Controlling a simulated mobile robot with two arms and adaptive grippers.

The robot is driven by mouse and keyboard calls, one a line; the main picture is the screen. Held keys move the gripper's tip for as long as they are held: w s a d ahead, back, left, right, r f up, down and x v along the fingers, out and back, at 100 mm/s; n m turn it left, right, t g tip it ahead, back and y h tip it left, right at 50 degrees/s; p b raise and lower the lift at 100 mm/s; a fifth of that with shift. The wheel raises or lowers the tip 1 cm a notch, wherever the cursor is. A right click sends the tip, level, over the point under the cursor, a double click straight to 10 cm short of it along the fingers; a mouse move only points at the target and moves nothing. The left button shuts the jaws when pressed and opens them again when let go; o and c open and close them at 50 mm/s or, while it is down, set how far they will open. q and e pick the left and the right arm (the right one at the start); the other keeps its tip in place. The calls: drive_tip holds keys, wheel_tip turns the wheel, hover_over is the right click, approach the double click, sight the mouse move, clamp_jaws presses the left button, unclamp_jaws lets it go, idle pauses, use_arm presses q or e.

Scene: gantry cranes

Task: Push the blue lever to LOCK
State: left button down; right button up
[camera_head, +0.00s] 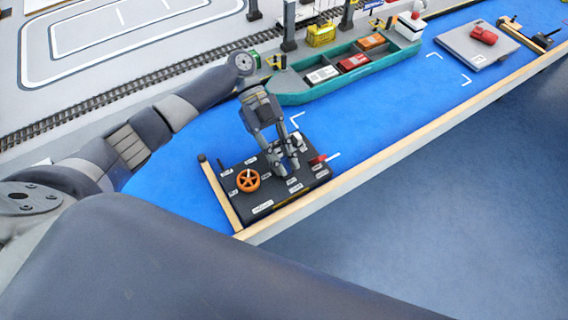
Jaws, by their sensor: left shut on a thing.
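A dark control panel (250,198) with small white labels sits on the blue tabletop. It carries an orange handwheel (248,180) at its left and a small red part (318,159) at its right edge. My left gripper (286,163) reaches down over the panel's middle, between the wheel and the red part. Its fingers are closed low on the panel around something they cover, by its place most likely the blue lever. No blue of the lever shows, and I cannot read its position or the labels. My right gripper is out of view.
A teal ship (300,93) with containers lies behind the panel. A wooden edge strip (375,158) runs along the table front. A grey platform (470,48) with a red item stands far right. Blue surface right of the panel is clear.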

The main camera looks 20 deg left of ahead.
use_arm(q)
drive_tip(key=shift+s+f, duration=0.15)
drive_tip(key=shift+f, duration=0.05)
drive_tip(key=c, duration=1.5)
unclamp_jaws()
drive_tip(key=shift+d, duration=0.1)
drive_tip(key=shift+w+a+r, duration=0.2)
drive_tip(key=shift+w+r, duration=0.1)
drive_tip(key=v, duration=1.1)
drive_tip(key=shift+w+a, duration=0.1)
drive_tip(key=shift+a, duration=0.05)
drive_tip(key=shift+f, duration=0.1)
